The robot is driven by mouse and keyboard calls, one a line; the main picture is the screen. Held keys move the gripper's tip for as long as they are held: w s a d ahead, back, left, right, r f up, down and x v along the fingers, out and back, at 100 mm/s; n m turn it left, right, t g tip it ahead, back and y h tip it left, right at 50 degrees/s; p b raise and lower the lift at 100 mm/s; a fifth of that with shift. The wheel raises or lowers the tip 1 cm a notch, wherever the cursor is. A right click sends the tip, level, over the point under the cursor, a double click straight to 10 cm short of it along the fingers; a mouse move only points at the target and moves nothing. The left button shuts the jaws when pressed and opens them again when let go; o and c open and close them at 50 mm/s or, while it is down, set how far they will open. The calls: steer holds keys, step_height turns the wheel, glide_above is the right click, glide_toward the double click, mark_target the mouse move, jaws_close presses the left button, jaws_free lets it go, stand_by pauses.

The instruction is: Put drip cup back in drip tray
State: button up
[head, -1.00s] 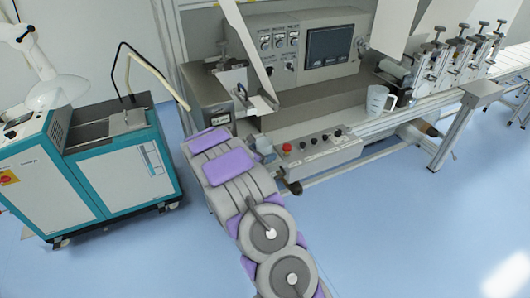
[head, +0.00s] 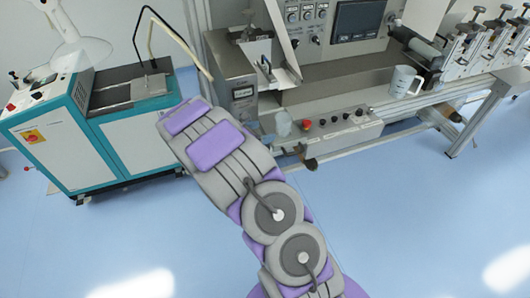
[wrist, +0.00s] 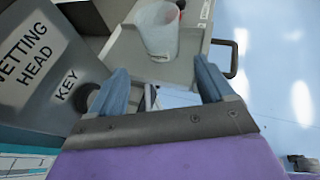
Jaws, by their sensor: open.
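A translucent, whitish cup (wrist: 158,32) stands upright on a pale flat ledge or tray (wrist: 125,60) in the wrist view. A small translucent cup (head: 283,123) shows in the head view beside my arm, left of the red button; it appears to be the same one. My gripper (wrist: 163,80) is open and empty, with its two blue fingers pointing towards the cup, which is beyond the fingertips. In the head view my arm hides the gripper. I cannot tell for certain which surface is the drip tray.
A grey block labelled "KEY" (wrist: 45,60) is close left of my gripper. A white handled mug (head: 403,82) stands on the machine's ledge at right. A control box with a red button (head: 306,124) is right of the cup. A teal-white cabinet (head: 110,150) stands left; floor is clear in front.

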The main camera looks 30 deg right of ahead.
steer(key=s+a+r+m+g+y, duration=0.25)
steer(key=s+r+m, duration=0.35)
steer(key=s, duration=0.5)
steer(key=s+a+r+m+g+y, duration=0.25)
steer(key=s+r+m, duration=0.4)
steer(key=s, duration=0.35)
steer(key=s+a+r+m+t+y, duration=0.1)
steer(key=s+a+m+y, duration=0.6)
steer(key=s+a, duration=1.2)
steer(key=shift+s+a+r+y, duration=0.4)
steer(key=shift+a+r+y, duration=0.05)
steer(key=shift+r+y, duration=0.25)
